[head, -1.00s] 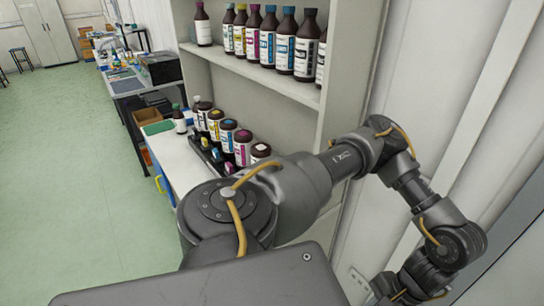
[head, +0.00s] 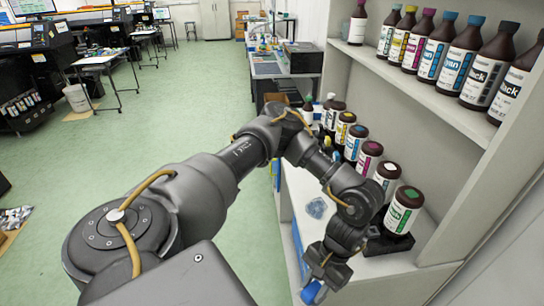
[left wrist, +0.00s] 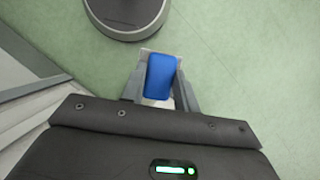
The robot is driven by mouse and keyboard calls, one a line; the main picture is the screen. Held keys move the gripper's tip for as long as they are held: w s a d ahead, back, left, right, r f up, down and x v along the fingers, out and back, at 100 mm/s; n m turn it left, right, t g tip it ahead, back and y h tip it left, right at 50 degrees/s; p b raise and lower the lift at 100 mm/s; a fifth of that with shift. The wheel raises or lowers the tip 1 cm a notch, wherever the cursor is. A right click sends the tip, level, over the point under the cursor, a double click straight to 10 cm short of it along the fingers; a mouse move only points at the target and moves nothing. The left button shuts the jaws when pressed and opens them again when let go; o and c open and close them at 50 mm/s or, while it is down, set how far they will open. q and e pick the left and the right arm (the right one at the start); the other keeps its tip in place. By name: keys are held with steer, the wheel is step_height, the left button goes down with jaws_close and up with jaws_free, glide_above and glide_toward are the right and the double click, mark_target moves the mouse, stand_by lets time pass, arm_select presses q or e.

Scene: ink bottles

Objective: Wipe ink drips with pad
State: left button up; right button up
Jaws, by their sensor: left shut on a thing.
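My left gripper (head: 318,285) hangs low at the front edge of the white counter (head: 298,198), shut on a blue pad (head: 313,293). In the left wrist view the pad (left wrist: 161,77) sits between the two fingers, with green floor behind it. A pale bluish blotch (head: 317,208) lies on the counter top, left of my forearm; I cannot tell if it is ink. A row of brown ink bottles stands along the back of the counter, the nearest with a green label (head: 402,212) on a black stand (head: 390,242). My right gripper is out of view.
A shelf board (head: 440,100) above the counter carries several more ink bottles (head: 487,68). The shelf unit's side wall rises close at the right. My left forearm crosses in front of the bottle row. Open green floor (head: 190,120) lies to the left.

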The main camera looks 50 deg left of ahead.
arm_select(q)
steer(key=shift+a, duration=0.1)
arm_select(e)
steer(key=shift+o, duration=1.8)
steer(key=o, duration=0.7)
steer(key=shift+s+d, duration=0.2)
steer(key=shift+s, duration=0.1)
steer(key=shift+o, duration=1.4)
arm_select(q)
steer(key=w+a+m+t+y, duration=0.3)
steer(key=w+m+t+y, duration=0.15)
steer(key=w+m, duration=1.15)
steer(key=w+a+r+m+t+h, duration=0.1)
steer(key=w+a+m+t, duration=0.1)
steer(key=a+m, duration=0.6)
steer(key=w+a+r+m+t+h, duration=0.1)
steer(key=w+a+m+t+h, duration=0.1)
steer(key=a+m, duration=0.7)
steer(key=w+a, duration=0.1)
steer(key=a, duration=0.4)
steer(key=shift+w+r, duration=0.2)
steer(key=shift+r, duration=0.1)
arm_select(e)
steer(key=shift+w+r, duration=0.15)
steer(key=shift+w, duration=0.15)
